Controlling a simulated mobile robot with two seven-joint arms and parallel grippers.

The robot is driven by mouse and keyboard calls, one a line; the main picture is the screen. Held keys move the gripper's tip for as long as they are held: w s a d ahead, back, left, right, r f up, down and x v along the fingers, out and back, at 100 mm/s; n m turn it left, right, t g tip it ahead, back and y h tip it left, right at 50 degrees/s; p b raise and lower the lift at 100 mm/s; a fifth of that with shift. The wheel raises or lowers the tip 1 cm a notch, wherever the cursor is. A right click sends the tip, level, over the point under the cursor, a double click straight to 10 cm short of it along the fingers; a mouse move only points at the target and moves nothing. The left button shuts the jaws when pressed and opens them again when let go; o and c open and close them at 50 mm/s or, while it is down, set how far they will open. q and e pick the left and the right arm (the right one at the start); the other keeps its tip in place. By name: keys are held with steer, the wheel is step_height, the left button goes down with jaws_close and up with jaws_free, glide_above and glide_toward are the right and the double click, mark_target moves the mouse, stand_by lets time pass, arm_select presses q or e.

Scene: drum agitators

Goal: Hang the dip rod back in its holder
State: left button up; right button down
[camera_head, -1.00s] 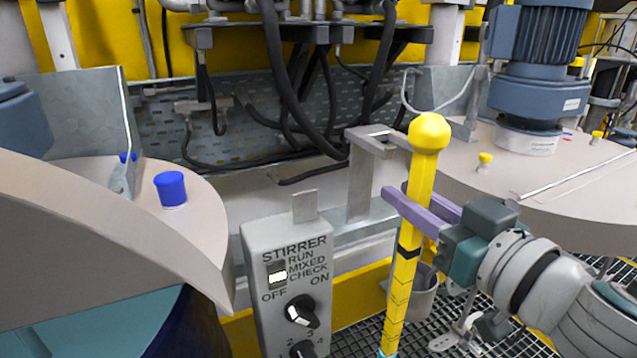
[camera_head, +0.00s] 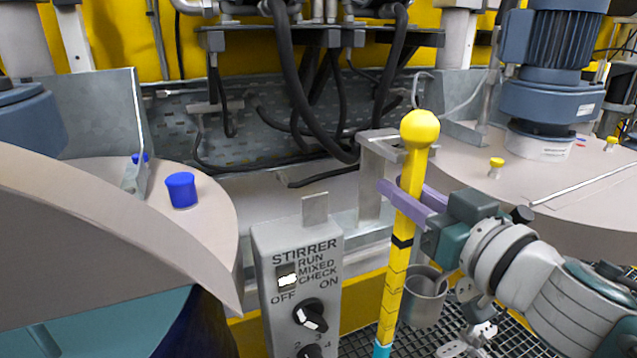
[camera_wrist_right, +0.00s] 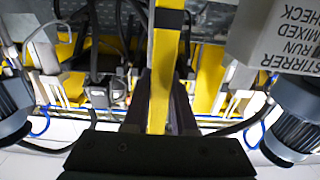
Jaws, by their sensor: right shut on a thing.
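The dip rod (camera_head: 396,285) is yellow with a round yellow knob on top, black marks and a teal section low down. It stands nearly upright, leaning slightly, and its lower end is out of frame. My right gripper (camera_head: 408,197) is shut on it below the knob, with purple fingers on both sides. The rod also shows between the dark fingers in the right wrist view (camera_wrist_right: 162,85). A metal bracket with a slotted top (camera_head: 372,160), which looks like the holder, stands just left of and behind the rod's upper part. A grey cup (camera_head: 424,300) sits behind the rod, lower right. My left gripper is out of view.
A grey stirrer control box (camera_head: 296,285) stands left of the rod. A drum lid with a blue cap (camera_head: 182,190) is at left. Another lid (camera_head: 560,205) with a blue motor (camera_head: 550,95) is at right. Black hoses (camera_head: 310,105) hang behind.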

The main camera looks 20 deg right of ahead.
mark_target(373, 178)
steer(key=shift+w+a+b, duration=0.1)
steer(key=shift+w+b, duration=0.2)
steer(key=shift+w, duration=1.35)
steer(key=shift+f, duration=0.15)
steer(key=shift+f+b, duration=0.35)
steer(key=c, duration=0.6)
jaws_free()
steer(key=shift+c, duration=0.2)
